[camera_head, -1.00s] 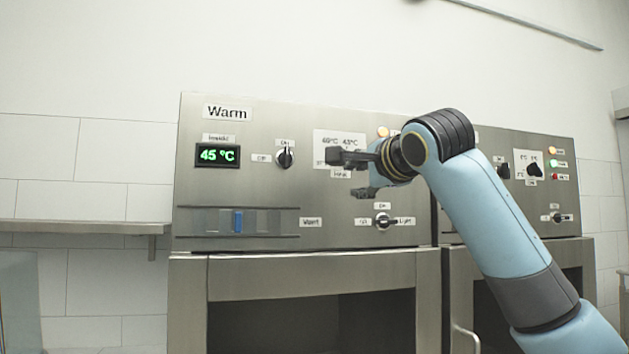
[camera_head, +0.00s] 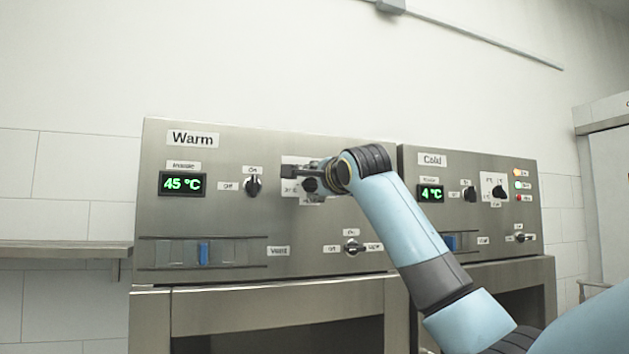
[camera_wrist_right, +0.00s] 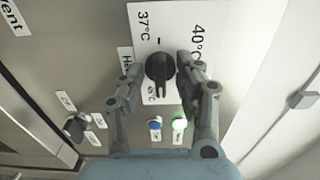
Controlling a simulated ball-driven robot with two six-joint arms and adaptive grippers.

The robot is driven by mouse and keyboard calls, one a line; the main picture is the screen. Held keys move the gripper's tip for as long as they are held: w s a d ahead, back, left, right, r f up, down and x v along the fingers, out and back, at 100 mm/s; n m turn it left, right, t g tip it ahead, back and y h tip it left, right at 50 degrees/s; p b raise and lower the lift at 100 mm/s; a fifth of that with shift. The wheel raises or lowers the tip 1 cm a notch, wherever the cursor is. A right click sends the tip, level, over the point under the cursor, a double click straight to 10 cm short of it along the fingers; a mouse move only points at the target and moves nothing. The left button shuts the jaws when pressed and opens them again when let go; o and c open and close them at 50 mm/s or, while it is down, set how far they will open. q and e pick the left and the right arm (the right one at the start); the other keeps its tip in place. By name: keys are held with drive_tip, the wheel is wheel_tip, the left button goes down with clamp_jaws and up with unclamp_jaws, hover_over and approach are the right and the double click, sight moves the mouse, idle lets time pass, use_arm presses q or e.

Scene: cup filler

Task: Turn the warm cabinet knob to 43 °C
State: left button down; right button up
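The warm cabinet (camera_head: 225,150) has a green display (camera_head: 182,184) reading 45 °C. Its black temperature knob (camera_wrist_right: 160,68) sits on a white scale plate (camera_wrist_right: 178,25) with 37 °C and 40 °C readable in the right wrist view. A further label by the knob is small and partly hidden. My right gripper (camera_head: 305,180) is at this plate and partly hides it in the head view. In the right wrist view its fingers (camera_wrist_right: 158,72) are spread on both sides of the knob, with gaps showing, so it looks open. My left gripper is not in view.
A black on/off knob (camera_head: 253,186) is left of the plate, a vent slider (camera_head: 204,253) lower left, and a light switch (camera_head: 353,248) below. Blue and green lamps (camera_wrist_right: 179,124) sit near the fingers. The cold cabinet (camera_head: 470,165) stands to the right.

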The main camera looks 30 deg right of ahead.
clamp_jaws()
idle(0.5)
drive_tip(key=n+p, duration=0.2)
drive_tip(key=n, duration=0.3)
drive_tip(key=n+p, duration=0.3)
drive_tip(key=n, duration=0.3)
drive_tip(key=shift+f+n, duration=0.1)
drive_tip(key=shift+n, duration=0.4)
idle(0.3)
unclamp_jaws()
